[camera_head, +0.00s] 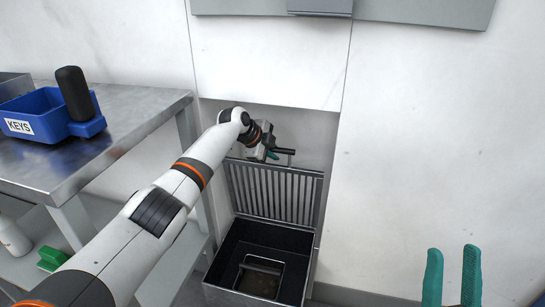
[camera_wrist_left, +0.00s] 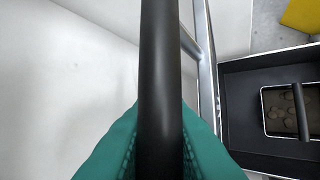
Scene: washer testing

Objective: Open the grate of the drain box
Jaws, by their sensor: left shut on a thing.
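The drain box (camera_head: 228,292) is a dark open box on the floor against the wall. Its slatted metal grate (camera_head: 272,192) stands steeply raised at the box's back side, so the inside shows, with a smaller dark frame and bar at the bottom. My left gripper (camera_head: 271,154) is at the grate's top edge, shut on a black bar-shaped handle (camera_wrist_left: 160,70). The handle's join to the grate is not clear. In the left wrist view the box (camera_wrist_left: 236,105) lies at the right. My right gripper (camera_head: 453,275) has its teal fingers apart and empty, at the lower right.
A metal table (camera_head: 120,120) at the left carries a blue KEYS bin (camera_head: 50,112) with a black cylindrical thing in it. A lower shelf holds a white bottle (camera_head: 12,238) and a green item (camera_head: 52,258). A wall panel edge overhangs the recess behind the grate.

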